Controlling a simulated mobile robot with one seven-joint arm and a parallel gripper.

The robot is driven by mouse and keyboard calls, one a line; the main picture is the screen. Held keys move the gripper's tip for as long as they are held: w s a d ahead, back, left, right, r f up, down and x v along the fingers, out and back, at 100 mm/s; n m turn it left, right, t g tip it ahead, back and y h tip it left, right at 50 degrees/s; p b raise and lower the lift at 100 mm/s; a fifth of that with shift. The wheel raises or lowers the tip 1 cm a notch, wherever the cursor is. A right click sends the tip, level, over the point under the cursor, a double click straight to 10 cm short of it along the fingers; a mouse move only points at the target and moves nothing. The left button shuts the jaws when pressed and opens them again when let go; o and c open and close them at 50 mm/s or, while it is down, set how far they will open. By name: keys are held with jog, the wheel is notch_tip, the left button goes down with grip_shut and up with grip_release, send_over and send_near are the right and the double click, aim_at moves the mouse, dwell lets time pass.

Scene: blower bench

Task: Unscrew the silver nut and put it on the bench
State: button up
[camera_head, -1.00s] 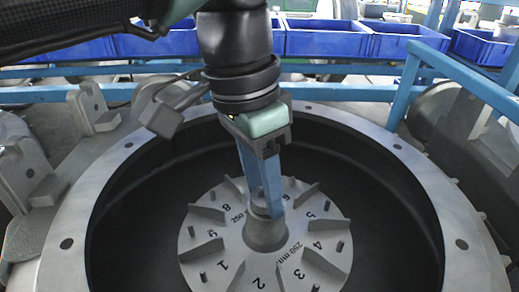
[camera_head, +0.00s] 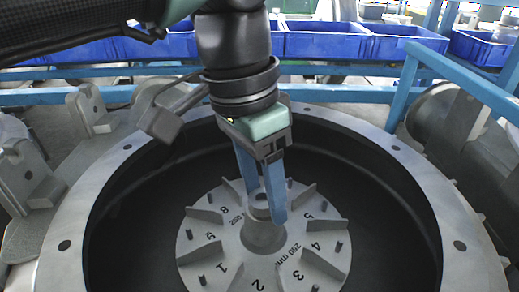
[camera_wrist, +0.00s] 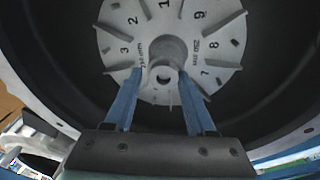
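The bladed silver impeller disc (camera_head: 205,262), with numbers on its face, sits inside the dark round housing. Its central hub (camera_head: 262,238) rises in the middle. The small silver nut (camera_head: 260,198) is at the hub's top, partly hidden by my fingers in the head view. It also shows in the wrist view (camera_wrist: 164,77). My gripper (camera_head: 264,200) points down at the hub with its two blue fingers spread. In the wrist view my gripper (camera_wrist: 161,76) has one finger on each side of the nut, with visible gaps, so it is open and holds nothing.
The housing's wide grey rim (camera_head: 75,225) with bolt holes surrounds the disc. Metal brackets (camera_head: 90,108) stand at the left. A blue rail (camera_head: 460,75) runs at the right, and blue bins (camera_head: 325,40) stand behind. The dark housing interior around the disc is clear.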

jog(key=m+y, duration=0.1)
jog(key=m, duration=0.2)
jog(key=r+m+p, duration=0.1)
jog(key=m, duration=0.2)
jog(key=shift+a+r+m+y+p, duration=0.1)
jog(key=shift+m+y+p, duration=0.2)
jog(key=shift+y, duration=0.1)
jog(key=m, duration=0.2)
jog(key=m+p, duration=0.1)
jog(key=m, duration=0.1)
jog(key=shift+w, duration=0.25)
jog(key=m, duration=0.2)
jog(key=shift+w+m+p, duration=0.25)
jog(key=shift+m+p, duration=0.05)
jog(key=shift+p, duration=0.1)
jog(key=m+p, duration=0.1)
jog(key=m, duration=0.4)
jog(key=shift+r, duration=0.2)
jog(key=m+p, duration=0.1)
jog(key=m, duration=0.6)
jog(key=shift+a, duration=0.1)
jog(key=shift+c, duration=0.2)
grip_shut()
